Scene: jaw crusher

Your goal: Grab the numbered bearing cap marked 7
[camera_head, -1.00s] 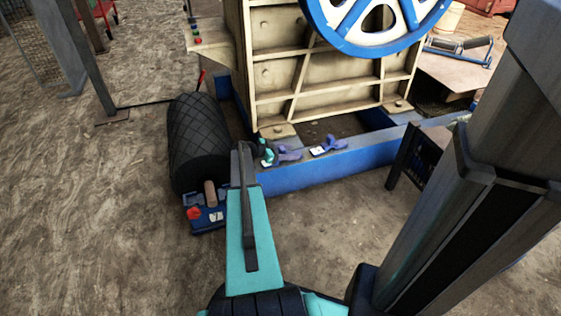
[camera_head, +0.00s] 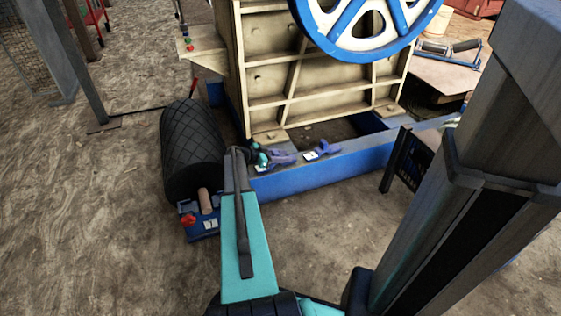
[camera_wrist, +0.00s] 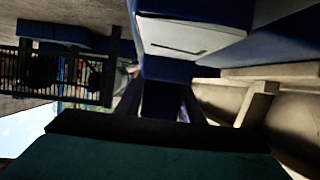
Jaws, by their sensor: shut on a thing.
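A purple-blue bearing cap (camera_head: 282,158) with a white label sits on the blue beam at the foot of the crusher. A second, similar cap (camera_head: 325,148) with a white label sits to its right, apart from my gripper. My gripper (camera_head: 261,157) is at the left cap and shut on it, partly hiding it. In the wrist view, a blue body with a large white plate (camera_wrist: 190,36) is close ahead of the jaws. The plate carries a thin dark stroke, seen sideways; I cannot read the number surely. The labels in the head view are too small to read.
A blue frame beam (camera_head: 330,170) carries the cream crusher body (camera_head: 320,75) and its blue-white flywheel (camera_head: 370,22). A black ribbed roller (camera_head: 190,150) and a blue box (camera_head: 201,232) with a red knob and number card stand left of my arm. Open ground lies at left.

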